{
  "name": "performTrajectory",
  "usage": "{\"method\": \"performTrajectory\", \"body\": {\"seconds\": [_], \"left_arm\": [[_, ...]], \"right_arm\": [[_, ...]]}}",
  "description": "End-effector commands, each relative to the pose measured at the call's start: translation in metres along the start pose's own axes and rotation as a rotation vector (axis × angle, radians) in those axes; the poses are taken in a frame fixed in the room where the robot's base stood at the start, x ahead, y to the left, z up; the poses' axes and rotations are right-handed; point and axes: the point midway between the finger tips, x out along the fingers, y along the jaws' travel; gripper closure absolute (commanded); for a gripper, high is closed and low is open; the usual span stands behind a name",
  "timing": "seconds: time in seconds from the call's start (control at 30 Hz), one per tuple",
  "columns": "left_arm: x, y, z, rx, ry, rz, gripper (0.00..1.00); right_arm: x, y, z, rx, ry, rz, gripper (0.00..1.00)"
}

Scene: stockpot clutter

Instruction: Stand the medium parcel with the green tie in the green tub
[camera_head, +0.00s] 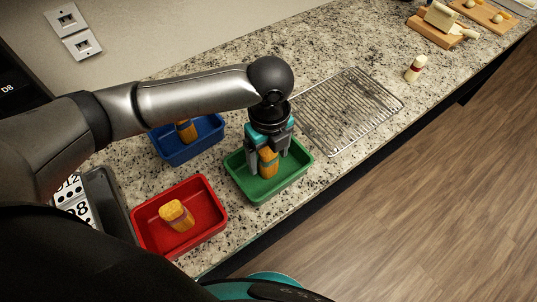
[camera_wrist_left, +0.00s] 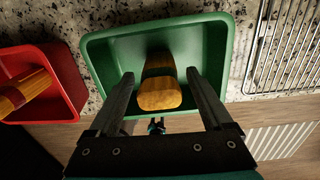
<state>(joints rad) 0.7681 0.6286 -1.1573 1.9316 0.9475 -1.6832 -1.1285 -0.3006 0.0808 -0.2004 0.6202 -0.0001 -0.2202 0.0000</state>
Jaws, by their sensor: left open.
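The green tub (camera_head: 297,173) stands on the speckled counter; its rim also shows in the left wrist view (camera_wrist_left: 224,50). A yellow-orange parcel (camera_head: 268,163) is inside it and looks upright, one end towards the left wrist camera (camera_wrist_left: 160,96). A dull band crosses the parcel; I cannot make out its colour surely. My left gripper (camera_head: 267,158) points down into the tub, open. Its fingers (camera_wrist_left: 160,88) are on either side of the parcel, with a visible gap on each side. My right gripper is not in view.
A red tub (camera_head: 216,226) holds another banded parcel (camera_head: 177,214). A blue tub (camera_head: 207,143) behind holds a parcel (camera_head: 186,130). A wire rack (camera_head: 345,108) lies right of the green tub. A small bottle-like item (camera_head: 415,68) stands beyond. The counter's front edge is close.

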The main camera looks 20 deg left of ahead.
Motion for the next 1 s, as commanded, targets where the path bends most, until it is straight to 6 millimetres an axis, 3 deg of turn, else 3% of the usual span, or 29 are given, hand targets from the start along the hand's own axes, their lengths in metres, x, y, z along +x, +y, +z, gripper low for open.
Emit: {"method": "performTrajectory", "body": {"seconds": [0.5,0.7,1.0], "left_arm": [[-0.101,-0.001,0.001,0.0,-0.002,-0.003,0.16],[-0.117,-0.001,0.0,0.0,0.0,-0.001,0.16],[-0.118,0.0,0.0,0.0,0.0,0.0,0.16]], "right_arm": [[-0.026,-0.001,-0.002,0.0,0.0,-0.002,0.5],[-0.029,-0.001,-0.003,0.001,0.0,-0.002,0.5],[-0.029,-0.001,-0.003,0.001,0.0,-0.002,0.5]]}}
